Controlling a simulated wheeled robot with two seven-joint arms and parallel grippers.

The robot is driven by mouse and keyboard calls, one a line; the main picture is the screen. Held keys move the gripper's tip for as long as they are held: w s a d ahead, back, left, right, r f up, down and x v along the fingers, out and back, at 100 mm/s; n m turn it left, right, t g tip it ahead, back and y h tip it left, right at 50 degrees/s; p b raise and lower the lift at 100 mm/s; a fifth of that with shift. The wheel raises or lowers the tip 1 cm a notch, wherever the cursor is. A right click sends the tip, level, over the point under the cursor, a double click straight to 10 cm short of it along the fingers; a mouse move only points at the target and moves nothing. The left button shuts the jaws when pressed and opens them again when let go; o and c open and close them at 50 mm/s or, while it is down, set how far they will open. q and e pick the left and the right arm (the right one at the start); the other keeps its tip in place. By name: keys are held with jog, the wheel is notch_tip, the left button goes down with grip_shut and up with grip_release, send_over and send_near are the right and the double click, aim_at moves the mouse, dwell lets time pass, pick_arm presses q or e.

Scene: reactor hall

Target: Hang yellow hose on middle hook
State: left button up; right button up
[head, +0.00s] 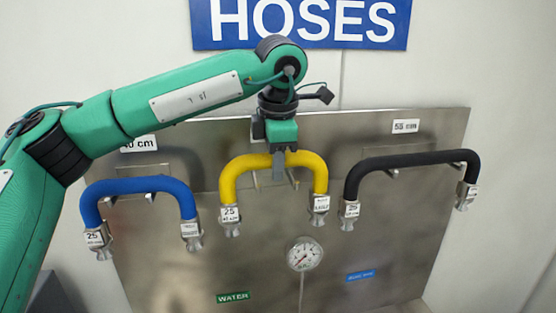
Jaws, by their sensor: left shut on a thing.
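The yellow hose (238,167) is a short arch with metal couplings and white tags at both ends, hanging down in front of the metal panel. My left gripper (279,165) comes down from above and is shut on the top middle of the yellow hose. The middle hook is mostly hidden behind the gripper and hose; a small metal bit shows just right of the gripper. I cannot tell whether the hose rests on it. My right gripper is not in view.
A blue hose (140,186) hangs to the left and a black hose (412,160) to the right, both close to the yellow one. The metal panel (390,245) carries a round gauge (304,254) below. A blue HOSES sign (300,22) is above.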

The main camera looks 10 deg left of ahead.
pick_arm(q)
jog(key=shift+w+a+f+b, duration=0.2)
jog(key=shift+w+f+b, duration=0.15)
jog(key=shift+w+f, duration=0.25)
jog(key=shift+w+a+f+b, duration=0.2)
jog(key=shift+w+f+b, duration=0.15)
jog(key=shift+f, duration=0.45)
jog(key=o, duration=1.2)
jog(key=shift+c, duration=0.2)
jog(key=shift+f, duration=0.1)
